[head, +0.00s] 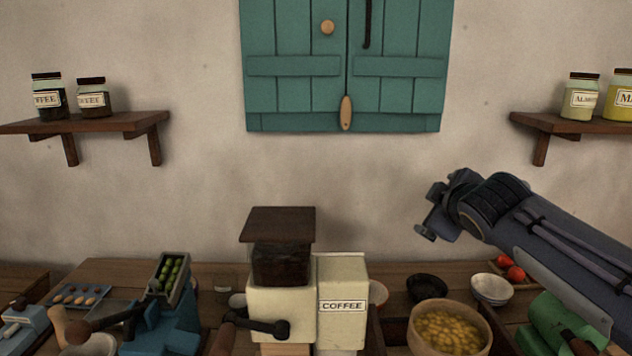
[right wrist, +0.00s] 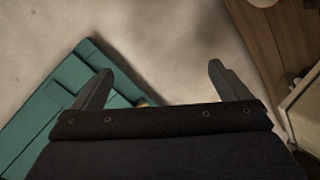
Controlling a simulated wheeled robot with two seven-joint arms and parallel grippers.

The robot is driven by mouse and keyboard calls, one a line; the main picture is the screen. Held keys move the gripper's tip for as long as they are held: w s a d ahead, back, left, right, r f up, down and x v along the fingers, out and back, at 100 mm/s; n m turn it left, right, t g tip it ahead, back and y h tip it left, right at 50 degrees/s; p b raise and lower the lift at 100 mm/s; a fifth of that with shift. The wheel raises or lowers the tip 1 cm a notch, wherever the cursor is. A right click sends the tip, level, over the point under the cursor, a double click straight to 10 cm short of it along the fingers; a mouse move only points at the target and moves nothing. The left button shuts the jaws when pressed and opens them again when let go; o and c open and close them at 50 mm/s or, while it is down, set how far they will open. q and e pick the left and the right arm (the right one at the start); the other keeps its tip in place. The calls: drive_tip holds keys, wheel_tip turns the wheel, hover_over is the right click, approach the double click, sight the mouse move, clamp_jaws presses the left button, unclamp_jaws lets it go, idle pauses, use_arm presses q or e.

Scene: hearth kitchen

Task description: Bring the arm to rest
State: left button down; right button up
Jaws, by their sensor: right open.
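My right arm comes in from the right in the head view. Its gripper (head: 432,211) is raised in the air above the back of the counter, in front of the plain wall and below the shutters' right side. In the right wrist view the two fingers (right wrist: 154,88) are spread wide apart with nothing between them. The wall and the teal shutters (right wrist: 62,110) show beyond them. My left gripper is not in view.
The wooden counter (head: 395,268) is crowded. A coffee grinder (head: 275,300), a coffee box (head: 342,300), a bowl of yellow food (head: 450,335), a dark bowl (head: 427,287) and white bowls (head: 491,289) stand on it. A shelf (head: 575,122) with jars hangs above my right arm.

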drive_tip(key=s+d+f+m+g+y, duration=0.1)
drive_tip(key=s+d+f+m+g, duration=0.3)
drive_tip(key=s+f, duration=0.4)
drive_tip(key=s+a+f+m+g+y, duration=0.1)
drive_tip(key=s+a+f+m, duration=0.1)
drive_tip(key=s+f, duration=0.3)
drive_tip(key=s+a+f+m+g+y+p, duration=0.1)
drive_tip(key=s+f, duration=0.4)
drive_tip(key=s, duration=0.7)
drive_tip(key=s+a+f+m+g+y+p, duration=0.1)
drive_tip(key=s+a+f+m, duration=0.2)
drive_tip(key=s, duration=0.6)
wheel_tip(320, 180, down, 2)
drive_tip(key=shift+f+m+g+y, duration=0.15)
drive_tip(key=shift+m+g+y, duration=0.2)
drive_tip(key=shift+m, duration=0.75)
